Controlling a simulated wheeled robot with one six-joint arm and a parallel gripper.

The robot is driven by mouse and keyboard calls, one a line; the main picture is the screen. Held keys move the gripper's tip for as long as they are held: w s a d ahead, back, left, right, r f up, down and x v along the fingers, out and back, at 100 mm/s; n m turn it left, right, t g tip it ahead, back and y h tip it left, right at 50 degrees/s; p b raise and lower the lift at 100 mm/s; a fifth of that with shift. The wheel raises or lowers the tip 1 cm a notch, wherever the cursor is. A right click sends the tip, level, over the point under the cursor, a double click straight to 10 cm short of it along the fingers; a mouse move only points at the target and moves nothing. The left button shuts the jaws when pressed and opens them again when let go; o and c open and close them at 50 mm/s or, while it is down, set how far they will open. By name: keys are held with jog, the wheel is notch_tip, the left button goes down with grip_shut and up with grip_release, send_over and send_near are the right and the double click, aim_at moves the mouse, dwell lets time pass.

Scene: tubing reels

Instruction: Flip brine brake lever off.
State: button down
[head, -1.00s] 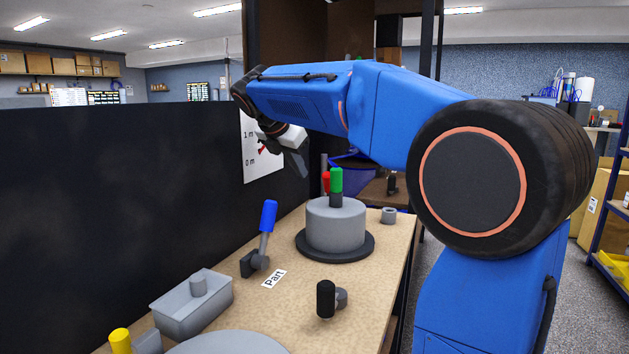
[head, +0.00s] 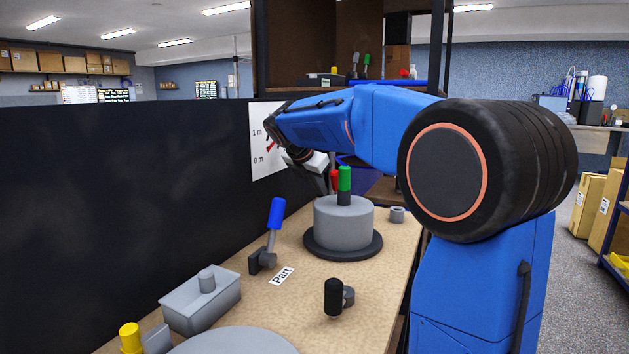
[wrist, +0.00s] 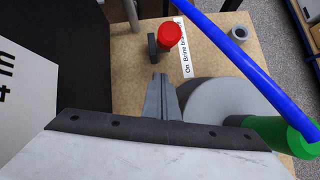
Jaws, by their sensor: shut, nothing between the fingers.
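The brine brake lever shows in the wrist view as a red round knob (wrist: 169,34) seen from above, beside a dark bracket. A white label (wrist: 185,52) reading "On Brine br..." lies to its right, partly covered by a blue tube. In the head view the red handle (head: 335,179) stands upright behind the green handle, its lower part hidden by the grey reel. My gripper (wrist: 160,78) is shut and empty, its fingertips apart from the red knob and below it in the wrist picture. In the head view my gripper (head: 324,183) is just left of the red handle.
The grey reel (head: 342,228) with a green handle (head: 344,180) stands close to my gripper. A blue tube (wrist: 225,35) crosses the wrist view. A blue-handled lever (head: 276,214), a black knob (head: 333,297) and a grey box (head: 208,306) are nearer. A dark panel (head: 120,210) bounds the left.

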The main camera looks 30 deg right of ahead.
jog(key=shift+w+d+r, duration=0.25)
jog(key=shift+d+r, duration=0.2)
jog(key=shift+d, duration=0.3)
jog(key=shift+w+d+r, duration=0.25)
jog(key=shift+d+r, duration=0.15)
jog(key=shift+d, duration=0.3)
